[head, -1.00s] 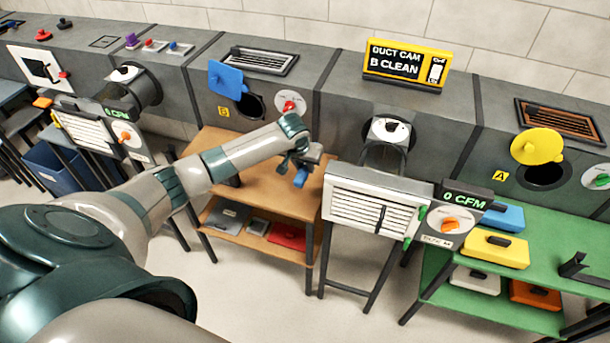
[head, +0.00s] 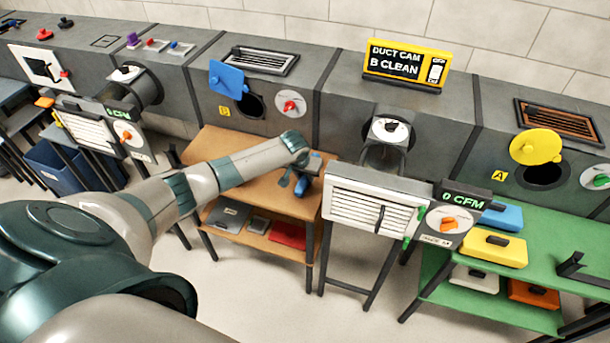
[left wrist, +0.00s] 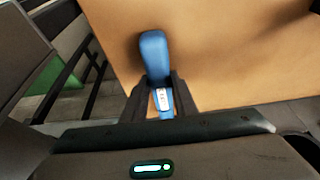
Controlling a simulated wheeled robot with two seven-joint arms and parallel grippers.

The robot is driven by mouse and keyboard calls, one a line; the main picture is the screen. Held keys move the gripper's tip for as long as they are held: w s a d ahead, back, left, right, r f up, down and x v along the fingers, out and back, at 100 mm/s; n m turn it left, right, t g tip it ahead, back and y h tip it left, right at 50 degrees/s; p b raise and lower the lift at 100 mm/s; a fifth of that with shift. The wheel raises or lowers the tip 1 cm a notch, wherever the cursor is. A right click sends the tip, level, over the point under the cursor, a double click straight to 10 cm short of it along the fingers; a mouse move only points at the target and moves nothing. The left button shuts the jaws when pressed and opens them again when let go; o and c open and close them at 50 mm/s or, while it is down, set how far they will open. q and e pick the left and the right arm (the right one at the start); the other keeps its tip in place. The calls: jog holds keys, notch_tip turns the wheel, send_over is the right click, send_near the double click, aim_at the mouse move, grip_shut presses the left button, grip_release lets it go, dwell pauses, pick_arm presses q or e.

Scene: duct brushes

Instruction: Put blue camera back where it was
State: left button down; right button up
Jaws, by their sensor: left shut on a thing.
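The blue camera (left wrist: 153,55) is between the fingers of my left gripper (left wrist: 157,92) in the left wrist view, with a small white label on its lower part. In the head view the left gripper (head: 301,176) is shut on the blue camera (head: 314,163) at the right part of the brown wooden table (head: 218,149). The camera is low over the tabletop; I cannot tell whether it touches it. My right gripper does not show.
A vent unit (head: 372,207) on a dark stand is just right of the brown table. A duct opening with a blue lid (head: 227,78) is behind it. A green table (head: 560,225) with several coloured cases is at right.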

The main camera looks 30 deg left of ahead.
pick_arm(q)
jog(key=shift+f, duration=0.1)
jog(key=c, duration=1.4)
grip_release()
jog(key=shift+r, duration=0.2)
jog(key=b+v, duration=0.1)
jog(key=v, duration=1.1)
jog(key=shift+f, duration=0.1)
